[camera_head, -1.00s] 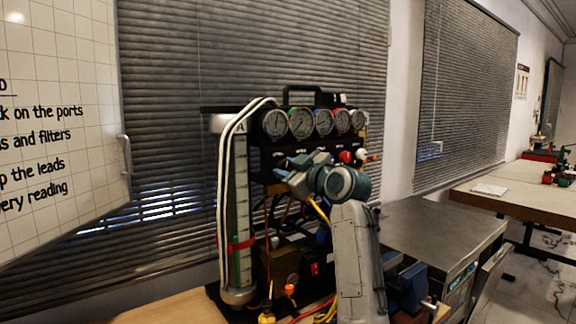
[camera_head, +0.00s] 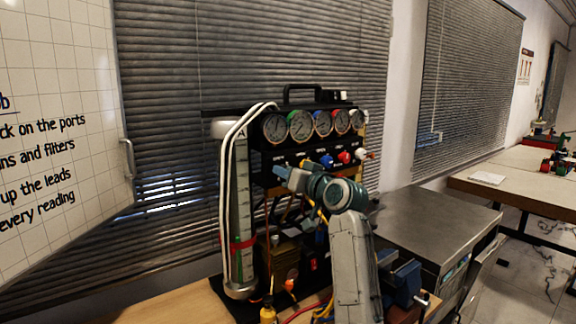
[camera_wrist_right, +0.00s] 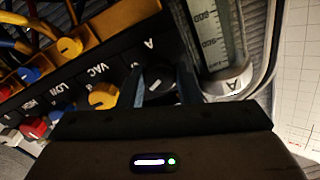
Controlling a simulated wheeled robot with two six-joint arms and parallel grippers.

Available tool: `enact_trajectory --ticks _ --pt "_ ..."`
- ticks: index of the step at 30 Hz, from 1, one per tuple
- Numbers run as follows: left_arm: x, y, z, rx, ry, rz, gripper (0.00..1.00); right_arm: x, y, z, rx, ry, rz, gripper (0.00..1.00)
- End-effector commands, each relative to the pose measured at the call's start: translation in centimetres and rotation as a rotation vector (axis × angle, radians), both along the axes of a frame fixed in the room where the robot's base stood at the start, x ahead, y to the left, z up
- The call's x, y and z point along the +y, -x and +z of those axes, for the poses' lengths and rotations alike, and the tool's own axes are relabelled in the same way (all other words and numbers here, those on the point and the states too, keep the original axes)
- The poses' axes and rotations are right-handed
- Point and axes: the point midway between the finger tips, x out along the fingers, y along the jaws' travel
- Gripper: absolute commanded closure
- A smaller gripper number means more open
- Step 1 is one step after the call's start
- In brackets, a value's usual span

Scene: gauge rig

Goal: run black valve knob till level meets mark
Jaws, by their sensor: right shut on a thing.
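The black valve knob (camera_wrist_right: 160,80) sits on the black panel beside the letter A in the right wrist view. My right gripper (camera_wrist_right: 163,85) is shut on it, with one finger on each side. In the head view my right gripper (camera_head: 284,174) is at the panel's left end and the knob is hidden. The upright scaled column A (camera_head: 242,180) stands left of the panel, with a red band mark (camera_head: 243,243) around its lower part. The liquid level is too small to tell clearly. My left gripper is not in view.
A yellow knob (camera_wrist_right: 103,96) is close beside my right gripper. Blue (camera_head: 327,160) and red (camera_head: 345,157) knobs follow along the panel. Several gauges (camera_head: 302,125) sit above. White hoses (camera_head: 228,170) run along the column. Cables hang below the panel.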

Motion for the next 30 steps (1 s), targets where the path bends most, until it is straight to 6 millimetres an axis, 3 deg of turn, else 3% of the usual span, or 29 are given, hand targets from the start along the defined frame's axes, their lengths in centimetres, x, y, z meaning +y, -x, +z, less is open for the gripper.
enact_trajectory --ticks 12,30 --pt "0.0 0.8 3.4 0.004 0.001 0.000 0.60 0.0 0.0 0.2 0.188 -0.254 0.000 0.92" --pt "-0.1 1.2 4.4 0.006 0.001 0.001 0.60 0.0 0.0 -0.1 0.269 -0.367 -0.001 0.92"
